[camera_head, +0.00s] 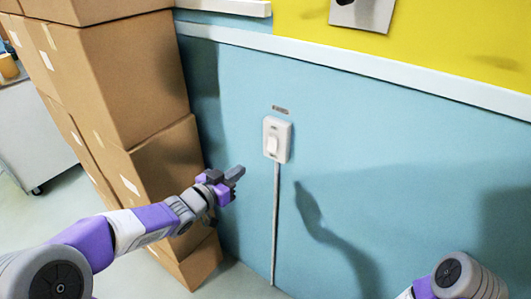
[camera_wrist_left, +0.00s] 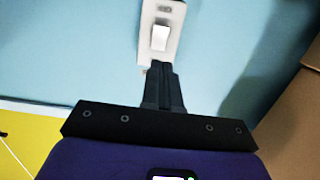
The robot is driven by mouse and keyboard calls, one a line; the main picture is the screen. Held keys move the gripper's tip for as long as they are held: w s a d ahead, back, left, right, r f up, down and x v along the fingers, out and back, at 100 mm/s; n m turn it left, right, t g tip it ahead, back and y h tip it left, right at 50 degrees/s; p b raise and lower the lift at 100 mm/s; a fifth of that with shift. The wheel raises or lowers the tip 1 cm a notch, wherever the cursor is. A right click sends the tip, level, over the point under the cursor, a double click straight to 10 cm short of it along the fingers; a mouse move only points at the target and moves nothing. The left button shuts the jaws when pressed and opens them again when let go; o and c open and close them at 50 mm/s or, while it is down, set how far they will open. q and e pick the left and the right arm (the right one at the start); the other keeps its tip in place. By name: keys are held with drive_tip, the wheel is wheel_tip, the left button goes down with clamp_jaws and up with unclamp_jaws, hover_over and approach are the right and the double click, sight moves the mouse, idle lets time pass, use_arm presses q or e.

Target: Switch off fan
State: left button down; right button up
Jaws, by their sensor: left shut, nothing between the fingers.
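A white wall switch (camera_head: 277,139) with a rocker is mounted on the blue wall, with a small label above it and a grey conduit (camera_head: 276,220) running down from it. In the left wrist view the switch plate (camera_wrist_left: 146,45) and its rocker (camera_wrist_left: 160,38) lie just beyond my fingertips. My left gripper (camera_head: 238,172) is shut and empty, left of and slightly below the switch in the head view. Its closed fingers also show in the left wrist view (camera_wrist_left: 160,68). Whether the fingertips touch the plate cannot be told. No fan is identifiable.
Stacked cardboard boxes (camera_head: 130,75) stand close to the left of my left arm. A grey cabinet (camera_head: 38,130) on casters is at the far left. A white rail (camera_head: 400,75) crosses the wall above the switch. The wall right of the switch is clear. My right arm shows at lower right.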

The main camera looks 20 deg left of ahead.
use_arm(q)
drive_tip(key=b, duration=0.2)
approach(272, 148)
drive_tip(key=x, duration=0.5)
drive_tip(key=shift+w+f, duration=0.15)
drive_tip(key=shift+w, duration=0.1)
drive_tip(key=shift+w+d, duration=0.2)
drive_tip(key=shift+w, duration=0.5)
drive_tip(key=t+b, duration=0.1)
drive_tip(key=b, duration=0.3)
drive_tip(key=f+t+b, duration=0.1)
drive_tip(key=b, duration=0.3)
drive_tip(key=shift+w+d+h, duration=0.15)
drive_tip(key=shift+w+h, duration=0.1)
drive_tip(key=shift+h, duration=0.15)
drive_tip(key=shift+r, duration=0.2)
